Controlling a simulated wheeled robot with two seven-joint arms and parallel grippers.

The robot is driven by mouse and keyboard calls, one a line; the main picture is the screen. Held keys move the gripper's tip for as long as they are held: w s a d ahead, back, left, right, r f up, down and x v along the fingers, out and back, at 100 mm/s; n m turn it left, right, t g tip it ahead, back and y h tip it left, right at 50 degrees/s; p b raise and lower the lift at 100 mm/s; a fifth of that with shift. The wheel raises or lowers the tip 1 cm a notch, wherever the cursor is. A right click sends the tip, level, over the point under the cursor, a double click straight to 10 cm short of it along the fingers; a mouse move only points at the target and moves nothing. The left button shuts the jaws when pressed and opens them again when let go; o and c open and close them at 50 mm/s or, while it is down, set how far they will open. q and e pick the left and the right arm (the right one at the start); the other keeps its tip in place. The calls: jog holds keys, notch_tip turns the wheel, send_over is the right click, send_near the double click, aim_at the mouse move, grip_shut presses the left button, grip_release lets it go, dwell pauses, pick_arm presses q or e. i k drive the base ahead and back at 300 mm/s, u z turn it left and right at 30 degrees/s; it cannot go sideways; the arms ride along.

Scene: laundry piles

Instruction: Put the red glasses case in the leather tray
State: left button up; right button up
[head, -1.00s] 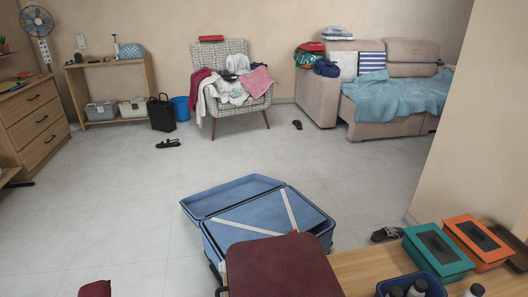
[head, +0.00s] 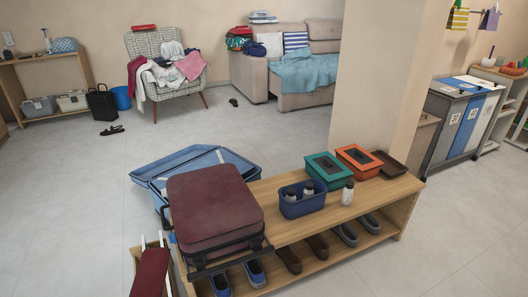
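A small flat red object (head: 143,28) lies on top of the patterned armchair's back at the far left. It may be the red glasses case, but it is too small to tell. A shallow dark brown tray (head: 397,168), which looks like the leather tray, sits at the far right end of the wooden bench, beside an orange-rimmed box. It appears empty. Neither of my grippers is in view.
The wooden bench (head: 284,232) holds a maroon suitcase (head: 213,205), a blue bin (head: 300,205), a green box (head: 328,167) and an orange box (head: 360,158). Shoes lie underneath. An open blue suitcase (head: 150,176) lies behind. Floor between bench and armchair is largely clear.

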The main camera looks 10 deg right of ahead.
aim_at(384, 166)
jog(key=z, duration=0.85)
jog(key=i, duration=0.55)
jog(key=z, duration=1.35)
jog(key=i, duration=1.6)
jog(key=u, duration=0.5)
jog(key=i, duration=1)
jog(key=u, duration=0.7)
jog(key=i, duration=0.45)
jog(key=z, duration=0.05)
